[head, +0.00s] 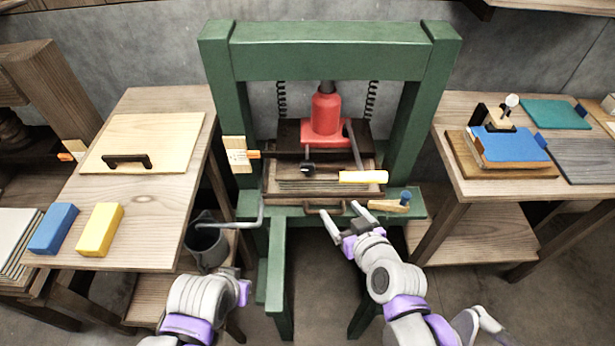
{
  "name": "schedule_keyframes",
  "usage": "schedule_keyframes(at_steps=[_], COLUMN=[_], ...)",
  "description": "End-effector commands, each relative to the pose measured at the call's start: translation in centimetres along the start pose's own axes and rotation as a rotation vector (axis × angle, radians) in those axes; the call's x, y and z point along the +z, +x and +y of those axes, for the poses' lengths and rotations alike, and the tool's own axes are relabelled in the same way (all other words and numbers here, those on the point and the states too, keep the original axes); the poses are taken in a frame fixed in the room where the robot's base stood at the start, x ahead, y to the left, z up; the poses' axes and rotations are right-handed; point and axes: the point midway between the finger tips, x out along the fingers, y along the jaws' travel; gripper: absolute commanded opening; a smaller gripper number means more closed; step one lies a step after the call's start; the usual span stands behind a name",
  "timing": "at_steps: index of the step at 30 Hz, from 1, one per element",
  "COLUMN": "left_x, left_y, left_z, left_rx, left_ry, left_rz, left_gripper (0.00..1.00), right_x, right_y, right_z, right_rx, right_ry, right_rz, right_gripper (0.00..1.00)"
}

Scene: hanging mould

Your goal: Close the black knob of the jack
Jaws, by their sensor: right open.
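The red jack (326,112) stands upright in the green press frame, on its red base (318,135). The black knob (308,169) is at the front end of a thin rod coming from the jack base; its turn position is too small to tell. A lever with a cream grip (362,177) lies to the right of the knob. My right gripper (341,213) is open and empty, in front of and below the knob, close to the press's front rail and touching nothing that I can make out. My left gripper (230,272) is low at left, beneath the grey crank, its fingers unclear.
The green press frame (330,53) has posts on both sides of the jack. A grey bent crank (240,222) and a wooden-handled tool (391,206) sit at its front rail. Wooden tables stand left (150,205) and right (480,187). A grey bucket (206,247) is below left.

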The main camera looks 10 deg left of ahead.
Motion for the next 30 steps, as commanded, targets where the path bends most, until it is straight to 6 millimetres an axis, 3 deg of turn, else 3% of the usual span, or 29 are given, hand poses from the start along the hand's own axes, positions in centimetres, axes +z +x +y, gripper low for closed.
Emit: schedule_keyframes(at_steps=[1,3,9,17,23,30], left_x=[0.9,1.6,3.0,3.5,3.5,3.5], left_y=[1.5,2.6,5.2,6.4,6.3,6.2], left_z=[0.0,0.0,0.0,0.0,0.0,0.0], left_rx=[0.0,0.0,0.0,0.0,0.0,0.0], left_ry=[0.0,0.0,0.0,0.0,0.0,0.0], left_rz=[-0.006,-0.01,-0.019,-0.023,-0.023,-0.023], left_gripper=[0.0,0.0,0.0,0.0,0.0,0.0], right_x=[-0.2,-1.2,-0.7,1.1,0.1,-1.9], right_y=[2.4,4.8,9.3,11.2,13.1,17.2], right_z=[-1.3,-2.5,-4.2,-4.4,-3.7,-2.5], right_rx=[-0.008,0.014,0.159,0.284,0.29,0.289], right_ry=[-0.024,-0.053,-0.086,-0.094,-0.095,-0.095], right_rz=[0.084,0.2,0.392,0.427,0.427,0.427], right_gripper=[0.81,0.81,0.81,0.81,0.81,0.81])
